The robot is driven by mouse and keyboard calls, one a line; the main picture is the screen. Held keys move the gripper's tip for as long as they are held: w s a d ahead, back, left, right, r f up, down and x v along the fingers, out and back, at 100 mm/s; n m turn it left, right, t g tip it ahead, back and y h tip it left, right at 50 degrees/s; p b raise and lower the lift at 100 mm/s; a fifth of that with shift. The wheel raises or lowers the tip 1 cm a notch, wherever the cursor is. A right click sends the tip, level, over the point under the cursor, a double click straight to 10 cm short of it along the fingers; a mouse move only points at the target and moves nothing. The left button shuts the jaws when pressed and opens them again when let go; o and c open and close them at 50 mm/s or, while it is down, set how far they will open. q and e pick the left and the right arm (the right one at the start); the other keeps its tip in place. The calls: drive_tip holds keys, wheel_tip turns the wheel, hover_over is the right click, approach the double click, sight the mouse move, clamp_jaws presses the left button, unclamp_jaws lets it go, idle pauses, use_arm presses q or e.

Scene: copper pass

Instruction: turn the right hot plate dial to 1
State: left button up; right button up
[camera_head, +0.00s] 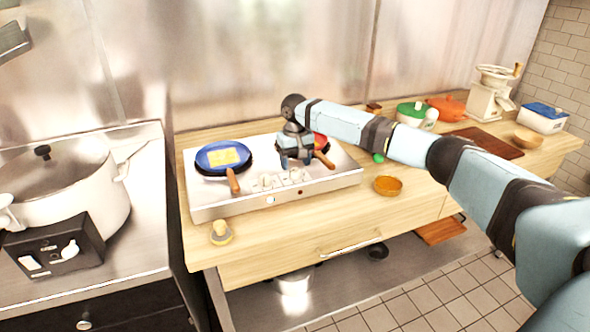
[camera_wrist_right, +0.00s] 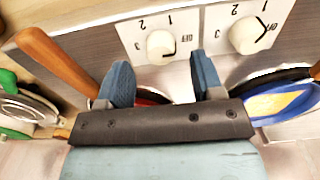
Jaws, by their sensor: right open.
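The white hot plate (camera_head: 228,205) stands on the wooden counter, with two dials on its front. In the right wrist view, which is turned around, the right dial (camera_wrist_right: 160,47) is a round white knob on a white panel with printed numbers. I cannot clearly tell its setting. My right gripper (camera_head: 297,160) is over the front right of the hot plate. Its two blue fingers (camera_wrist_right: 164,78) are apart, one toward each side of the right dial, with nothing between them. The left dial (camera_head: 265,181) also shows in the wrist view (camera_wrist_right: 247,35). My left gripper is out of view.
A blue pan (camera_head: 211,159) with yellow food sits on the left burner. Another pan with a brown handle (camera_head: 324,160) is partly hidden behind my gripper. An orange bowl (camera_head: 388,186) stands to the right. A large white pot (camera_head: 72,205) is at the far left.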

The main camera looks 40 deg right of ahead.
sight(295, 170)
drive_tip(key=shift+f, duration=1.65)
